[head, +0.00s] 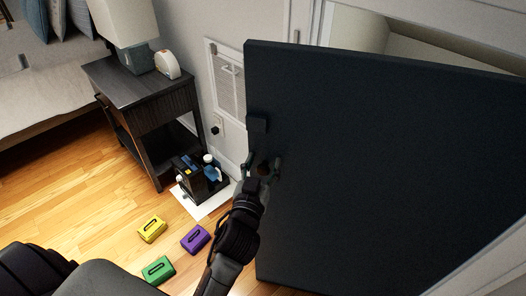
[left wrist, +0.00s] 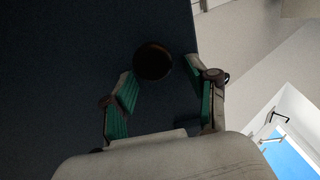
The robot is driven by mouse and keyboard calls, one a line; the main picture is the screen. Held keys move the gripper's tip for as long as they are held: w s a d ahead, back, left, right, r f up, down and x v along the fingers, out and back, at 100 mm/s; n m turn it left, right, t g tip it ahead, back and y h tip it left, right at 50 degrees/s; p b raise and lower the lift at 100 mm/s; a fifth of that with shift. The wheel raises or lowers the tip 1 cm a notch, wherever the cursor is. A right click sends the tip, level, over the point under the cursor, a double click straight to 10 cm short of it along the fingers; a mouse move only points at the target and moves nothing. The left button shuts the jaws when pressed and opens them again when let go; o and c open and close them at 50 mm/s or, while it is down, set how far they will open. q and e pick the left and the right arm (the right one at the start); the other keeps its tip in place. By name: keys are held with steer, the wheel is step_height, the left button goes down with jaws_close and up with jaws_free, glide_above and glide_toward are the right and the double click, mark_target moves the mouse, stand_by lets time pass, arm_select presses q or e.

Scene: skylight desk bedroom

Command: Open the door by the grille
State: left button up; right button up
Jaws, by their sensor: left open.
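The dark door (head: 390,150) fills the right of the head view. It stands swung out from its white frame, and a pale space shows above its top edge. The white grille (head: 230,85) is on the wall just left of the door's free edge. A round brown knob (left wrist: 153,62) on the door shows in the left wrist view. My left gripper (head: 263,166) is open at the door's left edge, its fingers on either side of the knob in the head view. In the left wrist view the gripper (left wrist: 163,82) shows green pads; I cannot tell contact. My right gripper is not in view.
A dark nightstand (head: 130,85) with a lamp (head: 128,30) stands left of the grille. A dark caddy with bottles (head: 198,178) sits on a white mat. Yellow (head: 152,229), purple (head: 195,239) and green (head: 158,270) blocks lie on the wooden floor.

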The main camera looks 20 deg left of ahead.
arm_select(q)
step_height(320, 180, up, 8)
steer(key=shift+r, duration=0.2)
steer(key=shift+w, duration=0.1)
